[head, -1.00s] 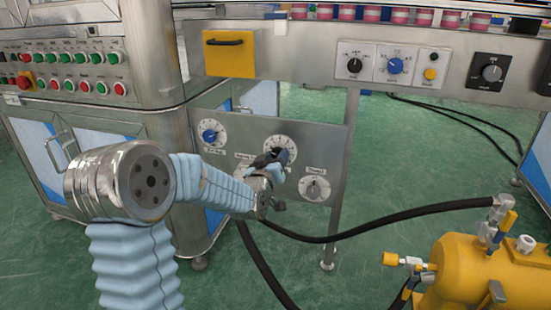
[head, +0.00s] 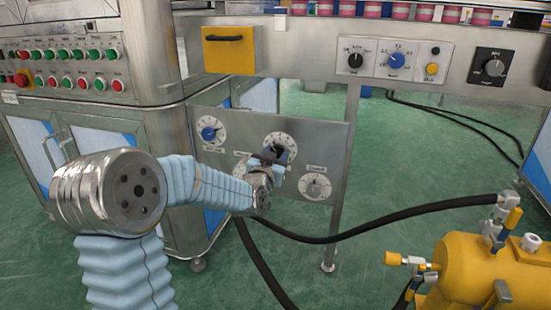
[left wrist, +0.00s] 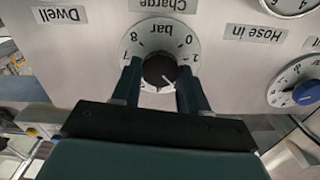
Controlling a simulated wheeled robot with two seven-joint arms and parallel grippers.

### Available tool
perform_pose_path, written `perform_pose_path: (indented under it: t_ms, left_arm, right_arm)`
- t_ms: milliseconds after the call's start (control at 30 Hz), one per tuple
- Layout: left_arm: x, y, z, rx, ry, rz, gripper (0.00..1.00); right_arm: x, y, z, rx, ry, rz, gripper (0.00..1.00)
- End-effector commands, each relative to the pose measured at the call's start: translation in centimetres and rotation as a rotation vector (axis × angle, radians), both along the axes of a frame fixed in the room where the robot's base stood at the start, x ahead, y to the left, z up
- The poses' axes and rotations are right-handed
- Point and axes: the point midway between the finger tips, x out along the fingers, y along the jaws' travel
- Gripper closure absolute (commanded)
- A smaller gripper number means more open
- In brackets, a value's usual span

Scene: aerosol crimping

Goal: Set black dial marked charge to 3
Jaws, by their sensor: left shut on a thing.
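The left wrist view is upside down; 0, 1, 7 and 8 show, and the scale's other side is hidden by my gripper. A small white mark on the knob points toward that hidden side, so its exact reading cannot be told. My left gripper (left wrist: 160,72) has one finger on each side of the knob, shut on it. In the head view my left gripper (head: 270,158) covers much of the charge scale (head: 279,139).
A yellow tank (head: 490,265) stands at lower right. Black hoses (head: 380,220) cross in front of the panel.

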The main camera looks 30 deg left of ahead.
Motion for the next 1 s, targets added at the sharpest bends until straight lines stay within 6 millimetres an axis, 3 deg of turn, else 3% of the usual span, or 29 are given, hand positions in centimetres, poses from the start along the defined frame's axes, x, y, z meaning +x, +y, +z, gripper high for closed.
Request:
perform_pose_path:
  t_ms: [333, 867, 900, 1000]
  left_arm:
    - [-0.01, -0.01, -0.06, 0.141, 0.036, 0.000, 0.87]
    - [0.00, -0.03, -0.06, 0.165, 0.042, -0.001, 0.87]
    - [0.00, -0.03, -0.06, 0.164, 0.042, -0.001, 0.52]
    - [0.01, -0.03, -0.06, 0.164, 0.042, -0.001, 0.37]
  right_arm:
    - [0.02, 0.00, -0.32, 0.000, -0.001, 0.000, 0.57]
    - [0.01, -0.01, -0.33, 0.000, -0.001, 0.000, 0.57]
    - [0.01, -0.01, -0.33, 0.000, -0.001, 0.000, 0.57]
    - [0.01, -0.01, -0.33, 0.000, -0.001, 0.000, 0.57]
